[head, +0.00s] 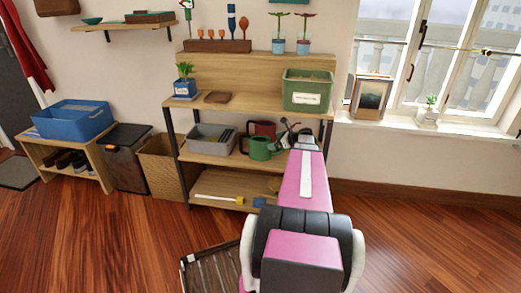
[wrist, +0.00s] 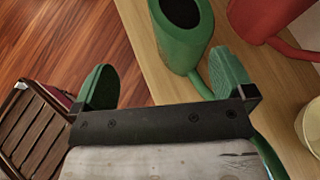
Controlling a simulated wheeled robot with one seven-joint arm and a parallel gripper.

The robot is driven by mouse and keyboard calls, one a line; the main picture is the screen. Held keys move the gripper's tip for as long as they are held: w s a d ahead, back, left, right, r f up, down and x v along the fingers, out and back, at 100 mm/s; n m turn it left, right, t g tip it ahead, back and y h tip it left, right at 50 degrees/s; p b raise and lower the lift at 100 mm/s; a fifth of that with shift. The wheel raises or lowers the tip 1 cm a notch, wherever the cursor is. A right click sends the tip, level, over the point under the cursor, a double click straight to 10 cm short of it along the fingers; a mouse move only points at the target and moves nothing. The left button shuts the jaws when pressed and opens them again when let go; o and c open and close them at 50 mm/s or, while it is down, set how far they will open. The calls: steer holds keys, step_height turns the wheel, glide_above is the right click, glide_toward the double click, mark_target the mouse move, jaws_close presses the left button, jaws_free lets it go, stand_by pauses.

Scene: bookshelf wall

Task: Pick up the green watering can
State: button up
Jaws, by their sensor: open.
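The green watering can (head: 260,149) stands upright on the middle shelf of the wooden rack, in front of a red can. In the wrist view the green watering can (wrist: 177,45) is at the top centre, with its dark opening showing. A thin green part runs from its body down behind my right finger; I cannot tell if it is handle or spout. My gripper (wrist: 165,78) is open and empty, its green-padded fingers apart. The can's body lies beyond the fingertips, nearer the right finger. In the head view my gripper (head: 291,132) is at the can's right, partly hidden by my arm.
The red can (wrist: 262,14) is close on the right. A pale container (wrist: 309,125) sits at the right edge. A grey bin (head: 211,139) stands left of the green can. The top shelf (head: 250,98) overhangs them. A slatted wooden item (head: 215,272) is on the floor.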

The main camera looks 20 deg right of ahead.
mark_target(263, 139)
steer(key=shift+m+t, duration=0.4)
steer(key=shift+m, duration=0.3)
steer(key=w+a+f, duration=0.1)
steer(key=w, duration=0.2)
steer(key=w+a+f, duration=0.1)
steer(key=w, duration=0.2)
steer(key=w+a+f, duration=0.1)
steer(key=w, duration=0.2)
steer(key=shift+f, duration=0.15)
steer(key=c, duration=1.6)
